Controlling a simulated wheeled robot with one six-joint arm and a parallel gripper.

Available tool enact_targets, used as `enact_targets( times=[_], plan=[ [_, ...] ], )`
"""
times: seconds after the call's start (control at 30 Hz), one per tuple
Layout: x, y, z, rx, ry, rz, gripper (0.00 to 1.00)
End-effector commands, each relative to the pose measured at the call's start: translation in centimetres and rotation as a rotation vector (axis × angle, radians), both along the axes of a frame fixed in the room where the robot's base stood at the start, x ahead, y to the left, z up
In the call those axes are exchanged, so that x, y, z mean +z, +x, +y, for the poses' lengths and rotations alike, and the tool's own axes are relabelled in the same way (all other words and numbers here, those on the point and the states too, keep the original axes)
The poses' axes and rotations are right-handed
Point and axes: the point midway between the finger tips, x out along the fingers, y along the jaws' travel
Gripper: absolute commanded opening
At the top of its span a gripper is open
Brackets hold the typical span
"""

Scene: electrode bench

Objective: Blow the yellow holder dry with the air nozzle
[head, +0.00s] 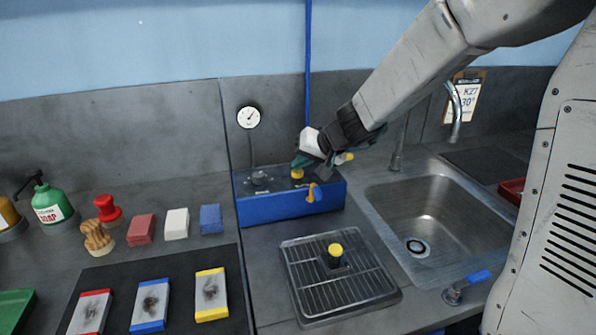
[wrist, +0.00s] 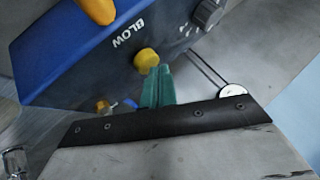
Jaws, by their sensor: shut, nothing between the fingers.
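A dark cylinder with a yellow top, which looks like the yellow holder (head: 335,249), stands upright on the metal drain grate. The blue box (head: 290,208) stands behind the grate. A curved orange piece, which may be the air nozzle (head: 312,192), sticks out of its front and shows at the top of the wrist view (wrist: 95,8). A yellow button (wrist: 146,60) on the box is marked BLOW. My gripper (wrist: 158,88) is shut and empty, with its green fingertips at the button's edge. I cannot tell whether they touch it. In the head view my gripper (head: 303,160) partly covers the box top.
A sink (head: 435,222) with a tap (head: 455,110) lies right of the box and grate (head: 345,300). A pressure gauge (head: 248,117) rises behind the box. Blocks and a dark mat (head: 120,270) with several pads lie left. A blue-handled valve (head: 466,285) sits at the front right.

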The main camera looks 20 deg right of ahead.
Motion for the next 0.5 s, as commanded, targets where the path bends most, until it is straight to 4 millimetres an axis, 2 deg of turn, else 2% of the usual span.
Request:
enact_targets(
  times=[0.5],
  plan=[
    [-0.65,-0.01,0.01,0.001,0.0,0.001,0.0]
  ],
)
